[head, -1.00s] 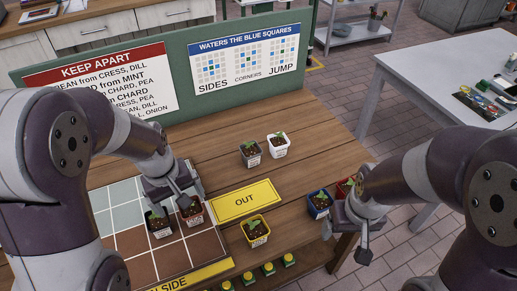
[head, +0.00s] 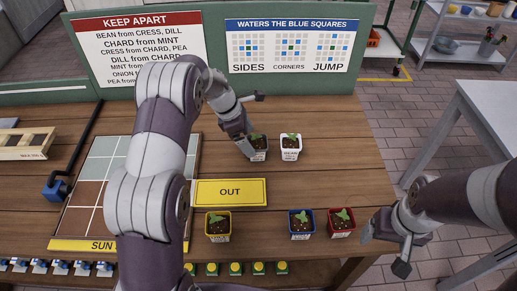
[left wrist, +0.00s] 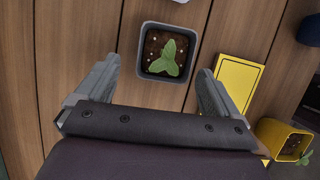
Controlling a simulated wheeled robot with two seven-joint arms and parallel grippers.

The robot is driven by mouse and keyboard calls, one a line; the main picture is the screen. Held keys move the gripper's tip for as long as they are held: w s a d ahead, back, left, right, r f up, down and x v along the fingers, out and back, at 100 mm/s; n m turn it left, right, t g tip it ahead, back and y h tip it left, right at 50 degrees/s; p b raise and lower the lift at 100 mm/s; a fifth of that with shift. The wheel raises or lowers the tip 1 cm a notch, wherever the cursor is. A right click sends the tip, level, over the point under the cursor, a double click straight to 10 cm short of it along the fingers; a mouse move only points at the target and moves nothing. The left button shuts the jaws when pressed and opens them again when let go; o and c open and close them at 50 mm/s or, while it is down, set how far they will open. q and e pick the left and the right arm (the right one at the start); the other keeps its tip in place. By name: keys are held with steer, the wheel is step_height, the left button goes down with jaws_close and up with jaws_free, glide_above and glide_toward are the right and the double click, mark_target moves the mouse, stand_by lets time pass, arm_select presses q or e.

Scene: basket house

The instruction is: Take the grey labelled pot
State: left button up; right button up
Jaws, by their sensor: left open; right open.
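The grey labelled pot (head: 258,149) holds a green seedling in dark soil and stands on the wooden table, just left of a white pot (head: 291,147). My left gripper (head: 245,136) is open at the grey pot in the head view. In the left wrist view, the grey pot (left wrist: 168,54) lies ahead, between the lines of the two spread fingers (left wrist: 153,88), and the jaws hold nothing. My right gripper (head: 387,240) is open and empty at the right, near a red pot (head: 341,222).
A yellow OUT sign (head: 230,192) lies in front of the grey pot. A yellow pot (head: 217,226) and a blue pot (head: 301,224) stand near the front edge. A tiled grid (head: 85,196) is partly hidden by my left arm. The green board (head: 215,60) rises behind.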

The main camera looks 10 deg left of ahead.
mark_target(254, 142)
arm_select(q)
steer(key=x, duration=0.4)
steer(key=shift+s+d+f, duration=0.15)
steer(key=shift+d+f, duration=0.05)
steer(key=shift+d, duration=0.3)
steer(key=shift+w+d+f, duration=0.15)
steer(key=shift+w+f, duration=0.05)
steer(key=shift+f, duration=0.2)
steer(key=shift+s+r, duration=0.1)
steer(key=c, duration=1.4)
steer(key=shift+r, duration=0.1)
steer(key=shift+c, duration=0.2)
